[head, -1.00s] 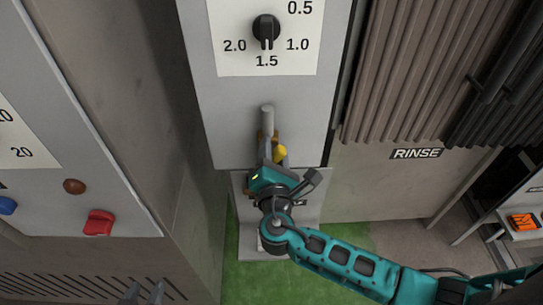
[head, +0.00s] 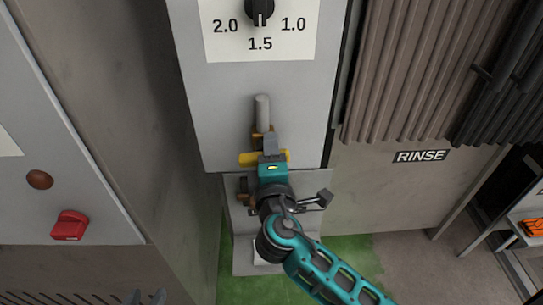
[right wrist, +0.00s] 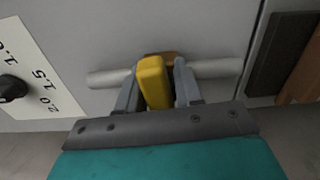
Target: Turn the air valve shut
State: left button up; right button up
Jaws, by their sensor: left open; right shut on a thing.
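The air valve has a yellow lever handle (head: 248,158) on a brass body, set in a grey vertical pipe (head: 262,110) on the panel front. In the head view the handle lies crosswise to the pipe. My right gripper (head: 270,145) is shut on the handle and hides its middle. In the right wrist view the yellow handle (right wrist: 153,82) sits between the two fingers, with the pipe (right wrist: 215,68) running behind. My left gripper (head: 147,297) is open and empty, with only its fingertips showing at the bottom left edge.
A black dial knob (head: 260,10) is above the valve. A red switch (head: 70,225) and a brown button (head: 40,180) are on the left cabinet. A RINSE label (head: 421,156) is on the right wall. Green floor (head: 345,260) lies below the panel.

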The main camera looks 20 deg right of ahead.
jog(key=shift+m, duration=0.4)
pick_arm(q)
jog(key=shift+s+a+f, duration=0.1)
jog(key=shift+f, duration=0.5)
jog(key=shift+s+f, duration=0.1)
jog(key=shift+s, duration=0.05)
pick_arm(e)
jog(key=o, duration=0.8)
jog(key=shift+w, duration=0.1)
